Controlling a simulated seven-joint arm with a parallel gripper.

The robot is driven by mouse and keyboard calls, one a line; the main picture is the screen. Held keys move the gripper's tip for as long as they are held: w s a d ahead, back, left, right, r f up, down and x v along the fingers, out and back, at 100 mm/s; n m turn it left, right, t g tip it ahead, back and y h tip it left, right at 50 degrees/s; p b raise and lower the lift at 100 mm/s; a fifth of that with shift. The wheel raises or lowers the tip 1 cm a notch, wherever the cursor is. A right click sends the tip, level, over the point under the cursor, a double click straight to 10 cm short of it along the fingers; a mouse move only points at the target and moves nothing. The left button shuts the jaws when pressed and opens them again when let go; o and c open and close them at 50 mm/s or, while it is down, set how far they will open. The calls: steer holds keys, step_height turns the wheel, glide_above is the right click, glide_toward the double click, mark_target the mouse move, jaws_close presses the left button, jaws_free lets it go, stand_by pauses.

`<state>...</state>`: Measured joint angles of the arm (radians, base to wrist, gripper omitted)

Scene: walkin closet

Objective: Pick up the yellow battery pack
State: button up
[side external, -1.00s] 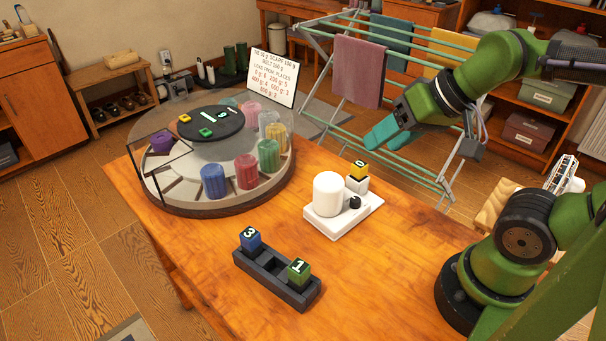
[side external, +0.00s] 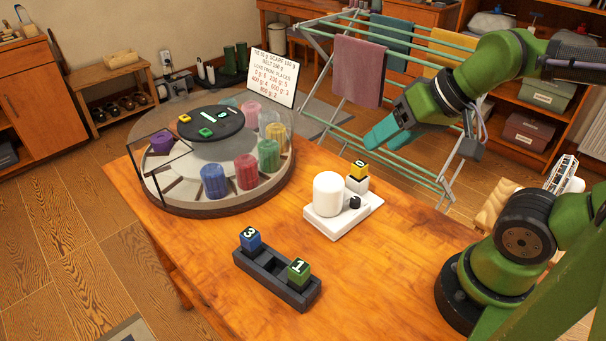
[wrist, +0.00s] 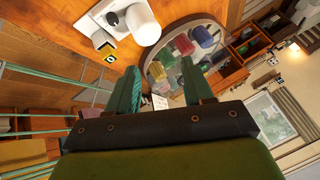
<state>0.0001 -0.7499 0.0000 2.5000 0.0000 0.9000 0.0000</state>
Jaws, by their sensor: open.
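A small yellow block marked 0 (side external: 358,169) sits on a white post at the back of a white device (side external: 333,229) on the wooden table. It also shows in the wrist view (wrist: 105,48), left of and beyond my fingers. A white cylinder (side external: 328,194) and a small black knob stand beside it on the device. My gripper (side external: 382,137) is above and behind the device in the side view, near the drying rack. In the wrist view my gripper (wrist: 160,78) has its two teal fingers apart with nothing between them.
A round carousel (side external: 215,207) holds coloured rolls, with a sign (side external: 273,78) behind it. A dark rack (side external: 268,284) holds a blue block marked 3 (side external: 250,239) and a green block marked 1 (side external: 299,271). A drying rack (side external: 420,172) stands behind the table.

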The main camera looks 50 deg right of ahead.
steer(key=shift+o, duration=1)
steer(key=n+g+h, duration=0.2)
steer(key=n+g, duration=0.1)
steer(key=g, duration=0.4)
glide_above(360, 163)
step_height(360, 163, down, 2)
step_height(360, 163, down, 16)
steer(key=shift+s+f, duration=0.1)
steer(key=shift+f, duration=0.15)
